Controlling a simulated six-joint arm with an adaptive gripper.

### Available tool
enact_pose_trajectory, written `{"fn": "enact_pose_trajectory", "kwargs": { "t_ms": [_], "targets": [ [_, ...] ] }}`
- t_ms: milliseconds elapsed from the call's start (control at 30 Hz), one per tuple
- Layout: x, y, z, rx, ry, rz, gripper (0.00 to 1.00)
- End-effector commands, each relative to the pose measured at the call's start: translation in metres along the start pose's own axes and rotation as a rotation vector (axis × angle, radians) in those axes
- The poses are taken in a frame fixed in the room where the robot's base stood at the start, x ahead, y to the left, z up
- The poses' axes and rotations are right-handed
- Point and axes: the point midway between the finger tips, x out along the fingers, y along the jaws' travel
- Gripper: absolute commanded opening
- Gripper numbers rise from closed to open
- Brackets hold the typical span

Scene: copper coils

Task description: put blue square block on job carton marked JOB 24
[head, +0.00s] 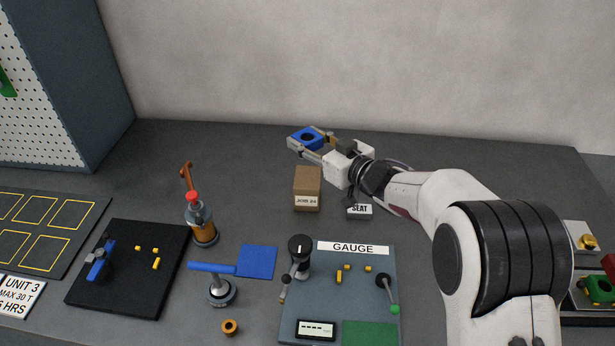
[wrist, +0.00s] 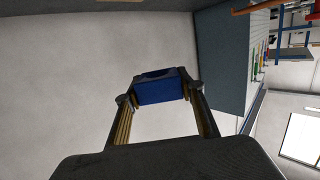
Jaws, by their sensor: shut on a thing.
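The blue square block (head: 298,133), with a dark round hole in its top face, is held in my gripper (head: 313,144) in the head view. In the wrist view the blue block (wrist: 160,91) sits between the two fingertips of my gripper (wrist: 158,98), which are shut on its sides. The job carton marked JOB 24 (head: 308,182) is a small brown box standing on the table in front of the gripper. The block appears above the table, behind the carton in the picture. Its exact height over the carton is hard to tell.
A SEAT label block (head: 359,210) stands right of the carton. The GAUGE board (head: 340,290), a blue flat square (head: 257,261) and a blue-topped stand (head: 221,290) are nearer. The table behind the carton is clear.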

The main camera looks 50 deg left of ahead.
Motion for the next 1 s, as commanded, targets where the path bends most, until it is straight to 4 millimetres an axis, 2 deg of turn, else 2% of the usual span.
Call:
{"fn": "enact_pose_trajectory", "kwargs": {
  "t_ms": [367, 467, 800, 1000],
  "targets": [
    [0.000, 0.000, 0.001, 0.000, 0.002, 0.000, 0.10],
    [0.001, 0.000, 0.008, 0.001, 0.002, 0.000, 0.10],
    [0.008, 0.000, 0.051, 0.001, 0.001, 0.000, 0.10],
    [0.009, 0.000, 0.060, 0.000, 0.003, 0.001, 0.10]
  ]
}}
